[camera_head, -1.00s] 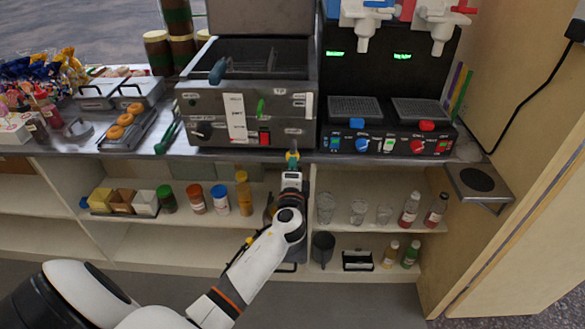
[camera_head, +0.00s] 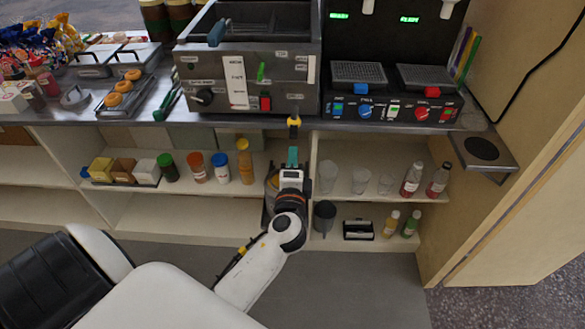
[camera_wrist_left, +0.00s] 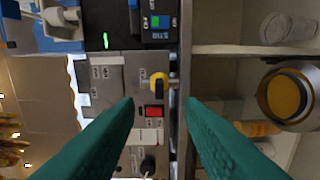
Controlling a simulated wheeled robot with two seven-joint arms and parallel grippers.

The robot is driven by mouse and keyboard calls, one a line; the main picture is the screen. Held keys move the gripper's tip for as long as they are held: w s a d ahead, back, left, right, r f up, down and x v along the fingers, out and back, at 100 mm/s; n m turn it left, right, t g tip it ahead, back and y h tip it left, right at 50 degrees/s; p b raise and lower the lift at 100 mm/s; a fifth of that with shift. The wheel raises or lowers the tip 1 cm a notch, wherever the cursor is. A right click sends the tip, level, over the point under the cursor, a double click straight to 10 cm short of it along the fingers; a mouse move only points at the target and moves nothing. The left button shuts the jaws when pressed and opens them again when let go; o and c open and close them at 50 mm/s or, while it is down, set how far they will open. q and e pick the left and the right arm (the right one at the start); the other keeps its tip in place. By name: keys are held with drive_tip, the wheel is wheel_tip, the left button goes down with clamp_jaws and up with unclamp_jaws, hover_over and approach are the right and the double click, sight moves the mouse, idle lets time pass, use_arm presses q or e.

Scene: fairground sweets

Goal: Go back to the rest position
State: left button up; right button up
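My left gripper (camera_head: 292,157) reaches up in front of the shelf unit, just below the counter edge. Its two teal fingers show wide apart in the left wrist view (camera_wrist_left: 160,108), with nothing between them. A yellow-ended tap (camera_head: 294,122) on the front of the steel fryer (camera_head: 215,88) is just above the fingertips in the head view, with a gap between. The tap also shows in the left wrist view (camera_wrist_left: 159,83), beyond the fingertips. My right gripper is not in view.
The steel counter (camera_head: 150,138) is above the open shelves. Bottles, jars and glasses stand on the shelves close to my left arm. A drinks machine (camera_head: 390,105) stands right of the fryer. The floor (camera_head: 350,285) in front is clear.

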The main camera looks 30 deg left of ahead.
use_arm(q)
drive_tip(key=shift+v, duration=0.8)
drive_tip(key=s+d+f+n+g+h, duration=0.1)
drive_tip(key=s+d+f+g+h, duration=0.15)
drive_tip(key=f, duration=0.85)
drive_tip(key=s+d+f+g+h, duration=0.15)
drive_tip(key=s+f, duration=0.25)
drive_tip(key=f, duration=0.7)
drive_tip(key=s+d+f+n+g+h, duration=0.1)
drive_tip(key=s+d+f+g+h, duration=0.15)
drive_tip(key=f, duration=0.95)
drive_tip(key=s+f+n+g+h, duration=0.1)
drive_tip(key=s+f+n+g, duration=0.1)
drive_tip(key=s+f, duration=0.4)
drive_tip(key=s+f+n+g+h+p, duration=0.1)
drive_tip(key=s+f+n+g, duration=0.2)
drive_tip(key=s, duration=1.2)
drive_tip(key=s+f+n+g+h, duration=0.1)
drive_tip(key=s+f+n+g, duration=0.1)
drive_tip(key=s+f, duration=0.6)
drive_tip(key=s, duration=0.3)
drive_tip(key=shift+s+f+g, duration=0.2)
drive_tip(key=shift+f+g, duration=0.15)
drive_tip(key=shift+d, duration=0.1)
